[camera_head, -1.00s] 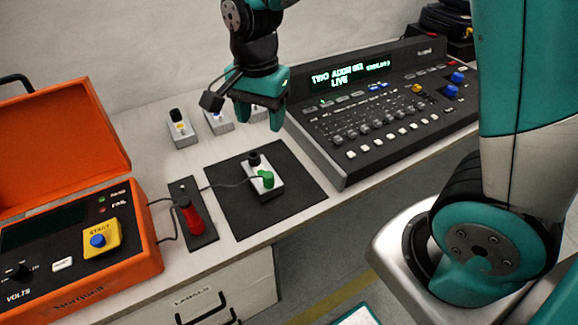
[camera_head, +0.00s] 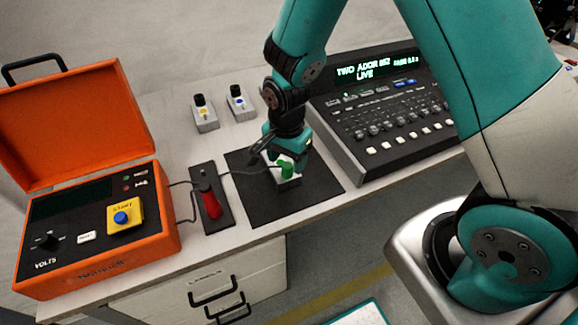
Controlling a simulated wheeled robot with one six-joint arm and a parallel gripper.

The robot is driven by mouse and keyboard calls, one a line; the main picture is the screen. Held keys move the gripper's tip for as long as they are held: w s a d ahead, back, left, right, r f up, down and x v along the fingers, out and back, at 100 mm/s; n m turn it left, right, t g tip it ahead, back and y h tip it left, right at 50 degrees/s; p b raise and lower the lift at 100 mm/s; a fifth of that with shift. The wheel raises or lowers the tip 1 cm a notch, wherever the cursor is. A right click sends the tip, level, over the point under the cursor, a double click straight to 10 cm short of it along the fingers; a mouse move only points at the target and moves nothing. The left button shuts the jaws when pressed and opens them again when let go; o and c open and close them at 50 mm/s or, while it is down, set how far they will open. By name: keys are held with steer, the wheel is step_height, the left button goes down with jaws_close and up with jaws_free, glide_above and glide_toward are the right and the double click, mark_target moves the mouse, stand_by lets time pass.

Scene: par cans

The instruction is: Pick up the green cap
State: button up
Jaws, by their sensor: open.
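The green cap (camera_head: 287,169) sits on a small pale block (camera_head: 288,183) on the black mat (camera_head: 318,188). My gripper (camera_head: 280,158) is open and low over the block, its fingers pointing down right at the cap. The gripper hides the back part of the block and its black knob. Whether a finger touches the cap cannot be told.
An orange tester case (camera_head: 160,225) with its lid up stands at the left. Two small blocks, one yellow-marked (camera_head: 204,116) and one blue-marked (camera_head: 238,104), stand behind. A lighting console (camera_head: 385,115) is at the right.

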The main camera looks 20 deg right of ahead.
mark_target(287, 165)
steer(key=shift+f, duration=1.45)
steer(key=c, duration=1)
steer(key=shift+r, duration=0.1)
steer(key=shift+r+p, duration=1.4)
steer(key=shift+r, duration=10.05)
